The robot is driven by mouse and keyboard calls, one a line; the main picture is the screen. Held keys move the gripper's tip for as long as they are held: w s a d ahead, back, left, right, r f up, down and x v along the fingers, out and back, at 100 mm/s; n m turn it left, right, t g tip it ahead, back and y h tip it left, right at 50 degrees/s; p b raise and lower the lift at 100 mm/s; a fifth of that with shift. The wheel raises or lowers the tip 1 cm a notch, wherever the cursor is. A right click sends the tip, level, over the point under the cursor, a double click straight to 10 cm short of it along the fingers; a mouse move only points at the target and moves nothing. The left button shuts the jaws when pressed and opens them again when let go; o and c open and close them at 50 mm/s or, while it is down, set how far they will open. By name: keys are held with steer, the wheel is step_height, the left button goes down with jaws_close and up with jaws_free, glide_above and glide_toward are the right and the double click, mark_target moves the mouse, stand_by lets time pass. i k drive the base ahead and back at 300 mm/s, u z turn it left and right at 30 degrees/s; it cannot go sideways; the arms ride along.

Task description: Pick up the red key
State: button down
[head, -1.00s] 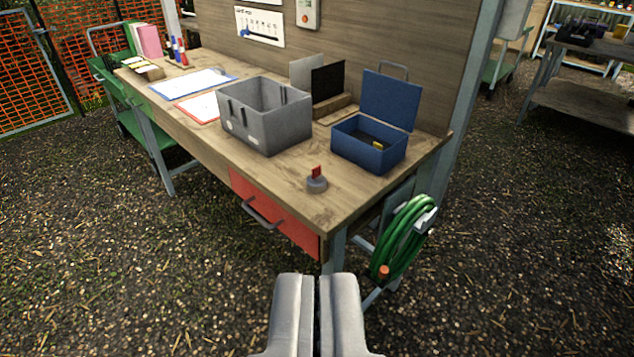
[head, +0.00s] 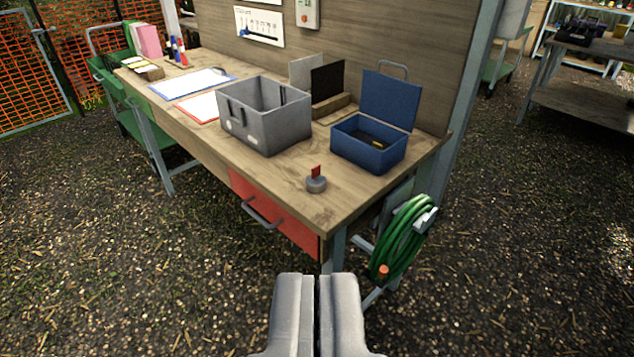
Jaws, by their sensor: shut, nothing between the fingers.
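The red key (head: 315,171) stands upright in a small round grey base (head: 316,185) near the front right corner of the workbench top. Only its flat red head shows; its lower end is hidden in the base. My gripper (head: 317,280) is at the bottom middle of the view, in front of the bench and apart from it. Its two grey fingers are together and hold nothing. In the picture the key is straight above the fingertips.
On the wooden workbench (head: 290,187), a grey bin (head: 280,128) and an open blue box (head: 370,158) stand behind the key. A red drawer (head: 270,215) is below the bench front. A coiled green hose (head: 402,240) hangs at the right end. Gravel ground lies around.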

mark_target(316, 170)
steer(key=z, duration=0.05)
steer(key=k, duration=1.25)
steer(key=u, duration=0.45)
steer(key=i, duration=2.15)
steer(key=z, duration=0.75)
steer(key=i, duration=0.5)
steer(key=z, duration=0.4)
steer(key=k, duration=0.9)
steer(key=z, duration=0.2)
steer(key=i, duration=0.45)
steer(key=u, duration=0.05)
